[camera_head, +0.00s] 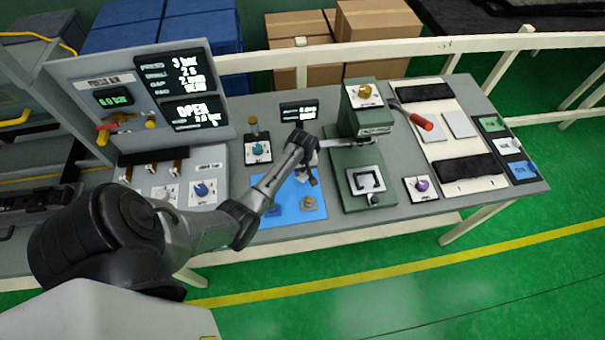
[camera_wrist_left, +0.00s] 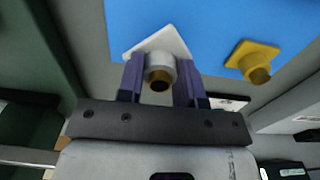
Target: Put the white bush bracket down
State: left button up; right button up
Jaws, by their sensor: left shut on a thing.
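My left gripper (camera_wrist_left: 160,85) is shut on the white bush bracket (camera_wrist_left: 150,45), with one purple finger on each side of its round bush. The bracket has a pale diamond-shaped plate and a brass-coloured bore. In the head view my left gripper (camera_head: 307,172) is over the upper right part of the blue mat (camera_head: 290,218), and the arm hides part of the mat. I cannot tell whether the bracket touches the mat. My right gripper is not in view.
A yellow bush bracket (camera_wrist_left: 252,60) lies on the mat, also seen in the head view (camera_head: 308,203). A blue part (camera_head: 273,211) is near the mat's lower left. A green press (camera_head: 360,120) stands close on the right, and a control panel (camera_head: 140,95) at left.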

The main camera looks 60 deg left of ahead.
aim_at(303, 175)
pick_arm(q)
jog(key=shift+f, duration=1.4)
jog(key=shift+f, duration=0.15)
jog(key=o, duration=0.9)
jog(key=shift+o, duration=0.2)
